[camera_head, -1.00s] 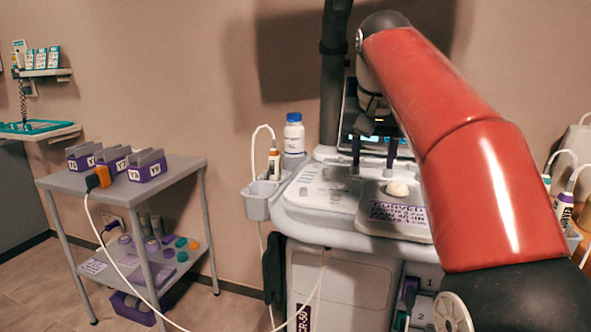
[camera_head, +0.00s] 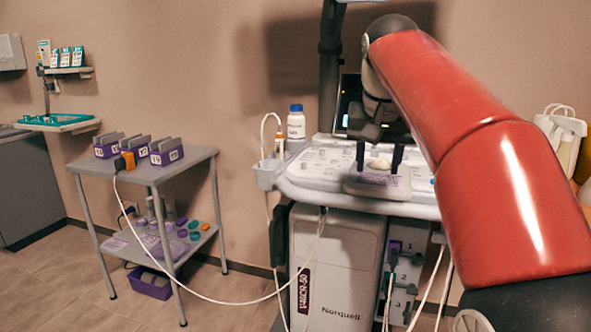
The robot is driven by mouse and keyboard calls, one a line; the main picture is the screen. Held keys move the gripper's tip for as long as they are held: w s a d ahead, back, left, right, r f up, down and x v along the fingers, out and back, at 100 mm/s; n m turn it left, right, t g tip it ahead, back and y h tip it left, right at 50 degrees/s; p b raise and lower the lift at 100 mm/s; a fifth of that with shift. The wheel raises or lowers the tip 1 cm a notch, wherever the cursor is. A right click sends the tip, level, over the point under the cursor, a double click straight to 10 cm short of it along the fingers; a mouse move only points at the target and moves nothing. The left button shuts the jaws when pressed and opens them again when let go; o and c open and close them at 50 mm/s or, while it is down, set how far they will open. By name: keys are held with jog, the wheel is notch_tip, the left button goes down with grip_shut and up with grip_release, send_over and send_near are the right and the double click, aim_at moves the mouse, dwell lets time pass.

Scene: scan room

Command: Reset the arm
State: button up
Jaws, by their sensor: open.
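My red arm (camera_head: 470,135) reaches in from the lower right toward the ultrasound cart. My gripper (camera_head: 379,156) points down over the cart's console (camera_head: 318,170), its two dark fingers spread apart with nothing seen held. A pale rounded object (camera_head: 378,164) on a grey pad with purple lettering (camera_head: 378,185) shows between and just below the fingertips. I cannot tell how high the fingers are above it. My arm hides the right part of the console and part of the lit screen (camera_head: 348,118).
A grey trolley (camera_head: 88,167) at left carries labelled purple holders (camera_head: 167,154) and an orange-ended plug (camera_head: 125,162). Its white cable (camera_head: 205,300) droops across to the cart. A white bottle (camera_head: 296,124) stands at the console's left.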

jog(key=s+f+n+t+y, duration=0.1)
jog(key=s+f+n, duration=0.1)
jog(key=s+f, duration=2.2)
jog(key=shift+s+d+f+n, duration=0.25)
jog(key=shift+d+f+n, duration=0.1)
jog(key=shift+f, duration=0.45)
